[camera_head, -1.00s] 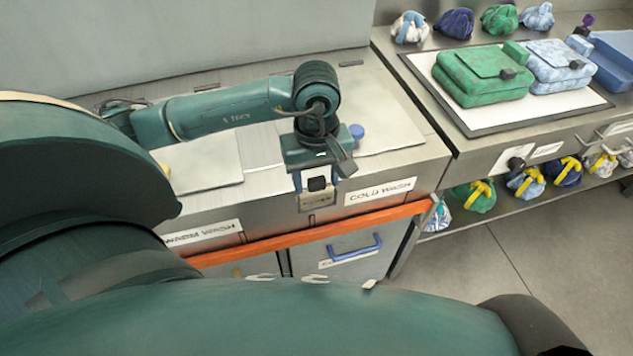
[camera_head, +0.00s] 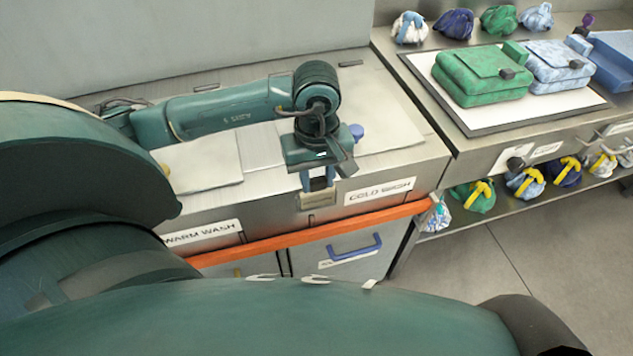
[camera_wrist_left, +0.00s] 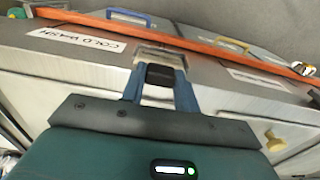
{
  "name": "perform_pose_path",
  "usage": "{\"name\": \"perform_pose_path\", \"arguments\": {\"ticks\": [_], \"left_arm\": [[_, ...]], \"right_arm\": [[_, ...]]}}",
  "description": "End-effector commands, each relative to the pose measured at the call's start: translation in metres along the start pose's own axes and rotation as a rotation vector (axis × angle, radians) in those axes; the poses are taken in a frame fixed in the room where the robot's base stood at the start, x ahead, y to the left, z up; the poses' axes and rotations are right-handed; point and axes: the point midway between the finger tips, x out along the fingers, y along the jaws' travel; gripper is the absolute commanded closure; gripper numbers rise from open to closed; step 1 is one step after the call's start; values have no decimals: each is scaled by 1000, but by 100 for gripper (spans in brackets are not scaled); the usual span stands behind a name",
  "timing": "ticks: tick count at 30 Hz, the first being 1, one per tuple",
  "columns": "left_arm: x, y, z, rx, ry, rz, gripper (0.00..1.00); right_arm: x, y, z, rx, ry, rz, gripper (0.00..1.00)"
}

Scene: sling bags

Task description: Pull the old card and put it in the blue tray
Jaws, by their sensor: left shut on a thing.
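My left gripper (camera_head: 318,183) points down at the front face of the steel washer unit, beside the COLD WASH label. In the left wrist view its two blue fingers (camera_wrist_left: 160,90) are shut on the dark tab of the old card (camera_wrist_left: 160,75). The card sits at a metal card holder (camera_wrist_left: 160,57), which also shows below the fingers in the head view (camera_head: 318,199). The fingers hide most of the card. A blue tray (camera_head: 613,70) appears to stand at the right edge, partly cut off. My right gripper is not in view.
An orange rail (camera_head: 320,231) runs along the front below the labels, with a blue drawer handle (camera_head: 355,248) beneath. A green bag (camera_head: 485,78) and a light-blue patterned bag (camera_head: 558,66) lie on a white mat at right. Several small bundles stand behind and below.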

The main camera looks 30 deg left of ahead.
Motion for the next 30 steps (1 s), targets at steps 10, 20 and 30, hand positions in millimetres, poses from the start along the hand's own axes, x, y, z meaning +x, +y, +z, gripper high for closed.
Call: {"name": "perform_pose_path", "arguments": {"ticks": [10, 20, 30], "left_arm": [[3, -4, 2, 0, -9, -18, 95], [-13, -3, 2, 1, -5, -15, 95], [-29, -2, 1, 1, -4, -10, 95]], "right_arm": [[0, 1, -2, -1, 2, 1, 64], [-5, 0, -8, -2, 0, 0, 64], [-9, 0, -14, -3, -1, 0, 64]]}}
